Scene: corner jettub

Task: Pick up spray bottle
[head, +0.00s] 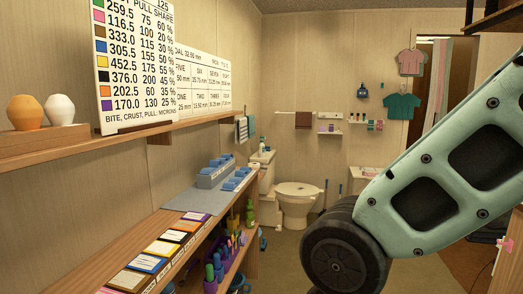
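No spray bottle can be made out for certain. A small pale bottle (262,145) stands on the toilet tank in the background; it is too small to tell its kind. A green bottle-like thing (250,212) shows past the far end of the left shelf unit, partly hidden by it. Several purple and green bottle-like things (218,262) stand on the lower shelf, partly hidden by the top board. My pale green arm crosses the right side of the picture. My gripper is not in view.
A long wooden shelf unit (168,232) with coloured cards and blue-grey blocks runs along the left wall. A higher shelf (120,144) holds two egg-shaped objects and charts. A toilet (297,200) stands at the back. Some open floor (285,262) shows between shelf and arm.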

